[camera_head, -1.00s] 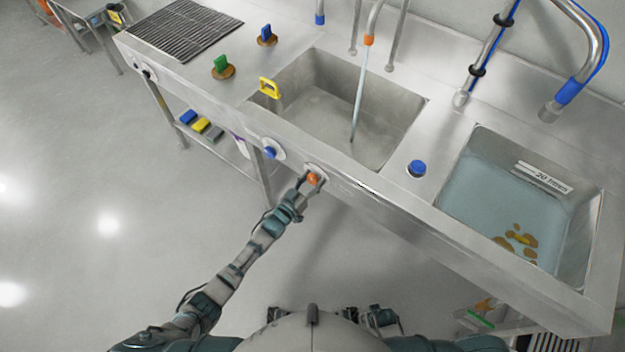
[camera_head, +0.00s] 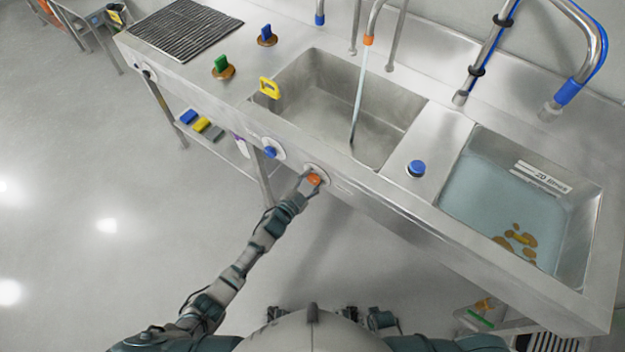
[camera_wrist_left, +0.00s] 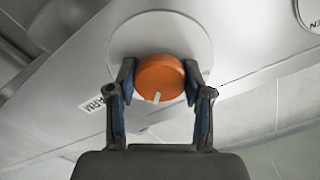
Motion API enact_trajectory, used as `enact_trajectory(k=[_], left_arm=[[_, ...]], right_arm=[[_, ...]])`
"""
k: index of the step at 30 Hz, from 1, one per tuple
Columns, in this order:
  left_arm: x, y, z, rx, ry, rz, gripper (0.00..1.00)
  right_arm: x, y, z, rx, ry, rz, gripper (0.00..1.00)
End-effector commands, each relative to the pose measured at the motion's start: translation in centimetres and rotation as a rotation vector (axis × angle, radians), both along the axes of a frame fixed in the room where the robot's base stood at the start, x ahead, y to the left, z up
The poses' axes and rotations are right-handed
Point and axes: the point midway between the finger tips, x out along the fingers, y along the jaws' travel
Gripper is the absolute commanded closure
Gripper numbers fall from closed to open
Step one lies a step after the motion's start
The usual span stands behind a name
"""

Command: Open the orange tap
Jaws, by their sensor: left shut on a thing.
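The orange tap (camera_head: 314,180) is a round knob on a pale disc on the front face of the steel sink unit. In the left wrist view the orange tap (camera_wrist_left: 160,78) has a small pale mark near its lower edge. My left gripper (camera_head: 309,183) is shut on it, with one finger on each side of the knob; both fingers show in the left wrist view (camera_wrist_left: 160,85). A thin stream of water falls from the orange-collared spout (camera_head: 368,40) into the middle basin (camera_head: 345,105). My right gripper is out of view.
A blue knob (camera_head: 270,151) sits on the same front face, left of the orange one. The right basin (camera_head: 590,235) holds water with brown-yellow pieces. Open floor lies to the left.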

Motion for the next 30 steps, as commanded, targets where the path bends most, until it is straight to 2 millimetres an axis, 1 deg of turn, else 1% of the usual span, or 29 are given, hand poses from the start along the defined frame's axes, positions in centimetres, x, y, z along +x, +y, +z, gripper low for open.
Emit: enact_trajectory(k=[1,19,20,21,23,30], left_arm=[[-0.32,0.14,-1.03,0.022,0.009,0.003,0.84],[-0.33,0.12,-1.03,0.053,-0.014,0.001,0.84],[-0.33,0.12,-1.03,0.053,-0.014,0.001,0.47],[-0.33,0.12,-1.00,0.053,-0.014,0.001,0.37],[-0.30,0.09,-0.89,0.052,-0.016,0.001,0.24],[-0.21,0.05,-0.38,0.047,-0.024,0.001,0.24]], right_arm=[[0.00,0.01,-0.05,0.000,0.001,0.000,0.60],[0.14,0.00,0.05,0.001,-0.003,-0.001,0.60],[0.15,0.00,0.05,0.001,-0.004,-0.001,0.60],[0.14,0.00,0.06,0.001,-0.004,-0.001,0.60],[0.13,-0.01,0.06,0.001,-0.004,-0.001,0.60],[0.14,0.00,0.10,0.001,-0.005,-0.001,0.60]])
